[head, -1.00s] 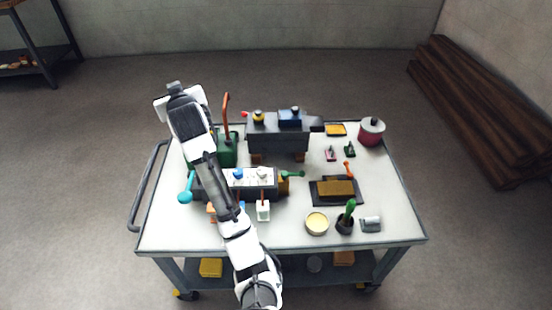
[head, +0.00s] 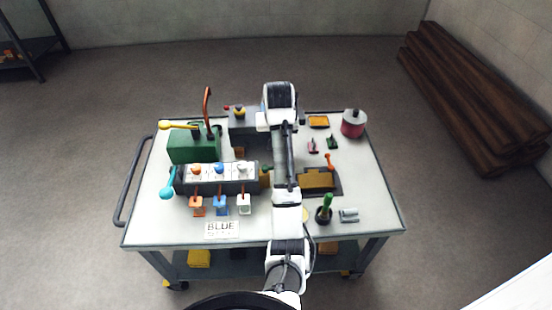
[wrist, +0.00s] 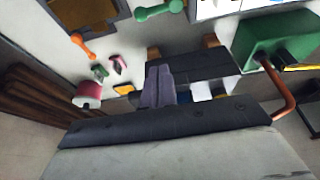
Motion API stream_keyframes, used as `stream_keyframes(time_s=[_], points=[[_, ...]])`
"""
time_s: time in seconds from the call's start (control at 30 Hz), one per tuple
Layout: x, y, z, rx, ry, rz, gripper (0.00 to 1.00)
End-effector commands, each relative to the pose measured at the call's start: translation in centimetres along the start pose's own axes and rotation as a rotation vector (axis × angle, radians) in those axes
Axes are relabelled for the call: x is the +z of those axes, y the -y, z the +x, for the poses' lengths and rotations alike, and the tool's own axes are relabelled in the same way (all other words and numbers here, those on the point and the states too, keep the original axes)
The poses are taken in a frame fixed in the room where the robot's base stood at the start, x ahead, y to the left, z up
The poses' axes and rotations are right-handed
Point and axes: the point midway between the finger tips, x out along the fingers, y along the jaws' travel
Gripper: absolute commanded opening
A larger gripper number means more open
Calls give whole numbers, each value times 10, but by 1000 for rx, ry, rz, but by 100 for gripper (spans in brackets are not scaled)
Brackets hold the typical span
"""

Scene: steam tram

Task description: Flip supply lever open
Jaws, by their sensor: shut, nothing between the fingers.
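No label in view says which handle is the supply lever. On the cart, the long grey-and-white block (head: 215,178) has a teal lever (head: 168,184) at its left end. A green lever is at its right end, mostly behind my arm in the head view; it shows clearly in the wrist view (wrist: 160,9). A yellow lever (head: 179,125) is on the green box (head: 192,148). An orange lever (head: 329,162) is beside the brown panel (head: 317,178). My gripper (wrist: 158,76) is shut and empty, in front of the dark block (wrist: 205,66) in the wrist view, apart from the levers.
A tall copper-coloured pipe (head: 207,105) rises from the green box. A red pot (head: 353,123) stands at the back right. The cart's front right corner is clear.

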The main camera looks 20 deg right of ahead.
Motion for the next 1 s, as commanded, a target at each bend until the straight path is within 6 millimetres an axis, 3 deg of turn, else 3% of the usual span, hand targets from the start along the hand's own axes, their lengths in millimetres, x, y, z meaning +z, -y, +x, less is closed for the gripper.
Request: stream_keyframes(time_s=[0.27, 0.7, 1.0], points=[[0, 0, 17, 0, 4, 0, 0], [0, 0, 102, 0, 3, 0, 0], [33, 0, 94, 1, -1, -1, 0]])
